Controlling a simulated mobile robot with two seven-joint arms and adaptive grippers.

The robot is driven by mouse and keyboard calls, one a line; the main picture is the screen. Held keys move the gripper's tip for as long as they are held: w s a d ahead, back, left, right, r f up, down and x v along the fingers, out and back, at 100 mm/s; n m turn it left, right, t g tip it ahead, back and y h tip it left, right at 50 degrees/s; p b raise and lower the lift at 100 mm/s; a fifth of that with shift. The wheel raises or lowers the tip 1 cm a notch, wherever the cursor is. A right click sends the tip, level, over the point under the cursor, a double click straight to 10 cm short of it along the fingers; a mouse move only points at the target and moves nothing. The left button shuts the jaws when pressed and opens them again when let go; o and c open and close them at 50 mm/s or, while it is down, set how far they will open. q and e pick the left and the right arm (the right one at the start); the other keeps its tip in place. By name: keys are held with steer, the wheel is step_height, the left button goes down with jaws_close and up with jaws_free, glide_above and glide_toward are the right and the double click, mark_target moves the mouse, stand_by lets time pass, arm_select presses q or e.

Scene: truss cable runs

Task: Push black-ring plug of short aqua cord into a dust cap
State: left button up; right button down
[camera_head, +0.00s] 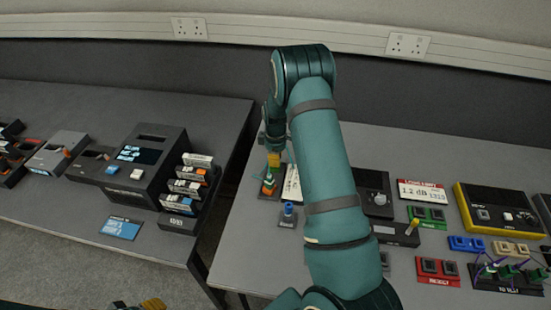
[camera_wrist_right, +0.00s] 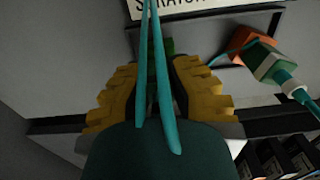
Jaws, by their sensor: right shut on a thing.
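My right gripper (camera_head: 273,159) is low over the left part of the right-hand table, its arm crossing the middle of the head view. In the right wrist view its yellow fingers (camera_wrist_right: 156,78) are closed on a green plug (camera_wrist_right: 168,47), mostly hidden between them. Strands of aqua cord (camera_wrist_right: 165,85) run close to the camera. I cannot make out a black ring or identify a dust cap. A yellow part, apparently my left gripper (camera_head: 152,303), shows at the bottom edge.
A dark tray (camera_head: 266,194) lies under the right gripper, with a blue-topped holder (camera_head: 288,211) close by. A "SCRATCH" label (camera_wrist_right: 190,8) borders the tray. Meters and adapter blocks, including a red one (camera_head: 437,270), fill the right. A gap separates the two tables.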

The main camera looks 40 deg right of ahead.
steer(key=shift+f+b, duration=0.45)
steer(key=shift+b, duration=0.15)
stand_by(0.7)
steer(key=c, duration=0.9)
jaws_free()
steer(key=shift+c, duration=0.2)
steer(key=shift+r+p, duration=1.45)
steer(key=shift+r, duration=1.1)
steer(key=shift+r+p, duration=1.1)
steer(key=shift+r, duration=0.95)
steer(key=shift+f, duration=0.1)
